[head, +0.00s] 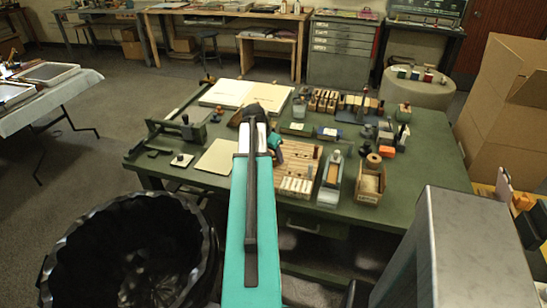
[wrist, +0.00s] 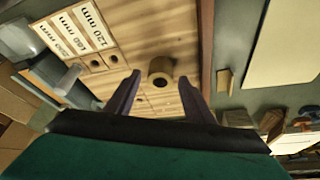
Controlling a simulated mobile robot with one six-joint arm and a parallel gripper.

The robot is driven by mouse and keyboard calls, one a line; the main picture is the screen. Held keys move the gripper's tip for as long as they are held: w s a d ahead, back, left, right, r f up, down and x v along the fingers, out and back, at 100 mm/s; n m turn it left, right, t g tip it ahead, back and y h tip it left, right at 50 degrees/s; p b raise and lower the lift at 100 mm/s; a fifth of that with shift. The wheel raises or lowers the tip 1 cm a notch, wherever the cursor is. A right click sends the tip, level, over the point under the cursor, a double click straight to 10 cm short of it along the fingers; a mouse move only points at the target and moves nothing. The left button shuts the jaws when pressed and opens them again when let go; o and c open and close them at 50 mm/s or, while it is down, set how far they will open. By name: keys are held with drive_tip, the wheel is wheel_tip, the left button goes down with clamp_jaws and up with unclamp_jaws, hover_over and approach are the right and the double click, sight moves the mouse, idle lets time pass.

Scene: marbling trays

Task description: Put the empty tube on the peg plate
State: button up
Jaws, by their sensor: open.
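In the wrist view a short tan tube (wrist: 160,68) with a dark round hole stands on a pale wooden board with its open end toward the camera. This board, which I take for the peg plate (wrist: 150,30), has a white strip of millimetre labels and small dark holes. It also shows in the head view (head: 308,150). My gripper (wrist: 158,77) is open, with one dark finger on each side of the tube and gaps between. I cannot tell whether the tube sits around a peg.
The board lies on a green worktable (head: 420,185). To its right stand a narrow tray (head: 331,180) and a wooden box with a round roll (head: 372,163). Pale sheets (head: 215,157) lie to the left. A black bin (head: 130,245) stands in front.

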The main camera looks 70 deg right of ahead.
drive_tip(key=b+v, duration=0.1)
drive_tip(key=v, duration=0.9)
drive_tip(key=shift+r+b, duration=0.35)
drive_tip(key=shift+r, duration=0.05)
drive_tip(key=shift+w+a, duration=0.1)
idle(0.5)
